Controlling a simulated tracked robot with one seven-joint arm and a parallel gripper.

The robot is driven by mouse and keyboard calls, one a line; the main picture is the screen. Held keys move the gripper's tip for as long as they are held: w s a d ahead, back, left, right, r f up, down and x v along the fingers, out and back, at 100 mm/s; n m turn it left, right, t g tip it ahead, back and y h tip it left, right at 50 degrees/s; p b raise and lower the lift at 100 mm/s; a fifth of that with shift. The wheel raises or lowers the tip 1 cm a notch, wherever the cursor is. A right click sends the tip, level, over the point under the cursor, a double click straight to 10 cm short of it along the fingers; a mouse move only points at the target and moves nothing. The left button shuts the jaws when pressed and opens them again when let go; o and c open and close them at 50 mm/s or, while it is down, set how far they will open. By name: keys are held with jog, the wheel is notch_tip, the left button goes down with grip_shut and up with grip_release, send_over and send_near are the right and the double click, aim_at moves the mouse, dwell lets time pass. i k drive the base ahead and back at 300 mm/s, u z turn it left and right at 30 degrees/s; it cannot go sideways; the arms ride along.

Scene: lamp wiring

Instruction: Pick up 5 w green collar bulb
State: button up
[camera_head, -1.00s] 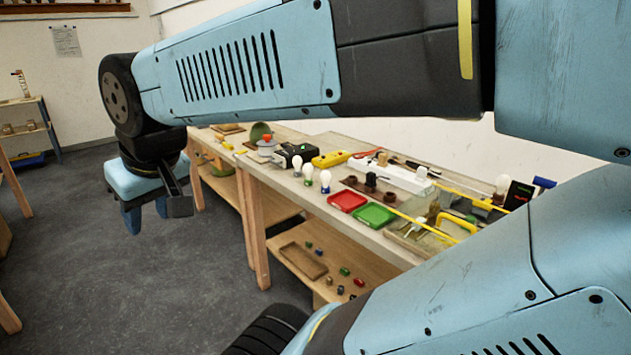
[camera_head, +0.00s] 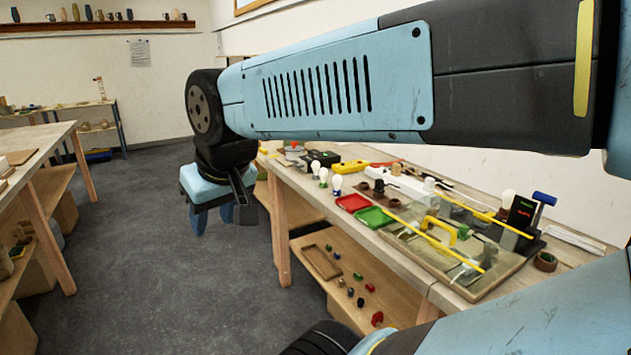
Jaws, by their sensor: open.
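Three white bulbs stand upright in a group on the workbench (camera_head: 300,198), left of the red tray. The middle bulb (camera_head: 323,176) seems to have a green collar, and the front bulb (camera_head: 336,184) a blue one. The rear bulb (camera_head: 316,168) has a collar too small to read. My gripper (camera_head: 213,222) hangs below my wrist, fingers pointing down, over the floor to the left of the bench. It is open and empty, well apart from the bulbs.
A red tray (camera_head: 353,203) and a green tray (camera_head: 374,217) lie right of the bulbs. A wiring board (camera_head: 460,265) with yellow parts covers the right end. The lower shelf (camera_head: 355,275) holds small coloured pieces. Another table (camera_head: 35,150) stands left; the grey floor between is clear.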

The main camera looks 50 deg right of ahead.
aim_at(323, 172)
jog(key=z, duration=0.5)
jog(key=i, duration=1)
jog(key=z, duration=0.15)
